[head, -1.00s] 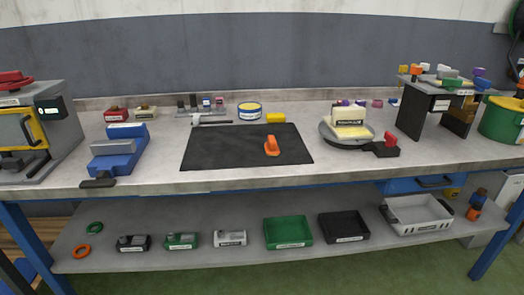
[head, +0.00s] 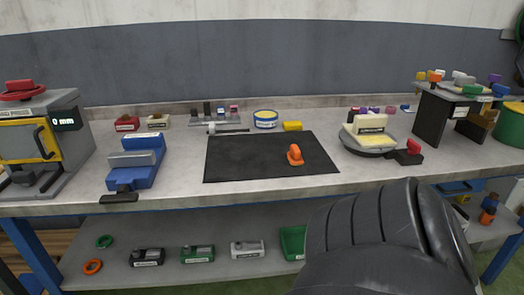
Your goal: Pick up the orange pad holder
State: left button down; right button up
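The orange pad holder (head: 295,155) stands on the black mat (head: 238,167) on the workbench, right of the mat's middle. It is small, with a raised handle, and nothing touches it from above. A dark ribbed part of my own arm fills the lower right of the head view, in front of the bench edge and lower shelf. It is apart from the pad holder. Neither gripper's fingers show in the head view.
A blue vise (head: 136,163) and a grey machine with a yellow door frame (head: 20,142) stand left. A round turntable (head: 367,151) with a cream block (head: 365,138) is right of the mat. A yellow block (head: 292,126) and a round tin (head: 265,119) sit behind it.

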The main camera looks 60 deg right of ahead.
aim_at(294, 156)
jog(key=i, duration=0.55)
jog(key=z, duration=1.05)
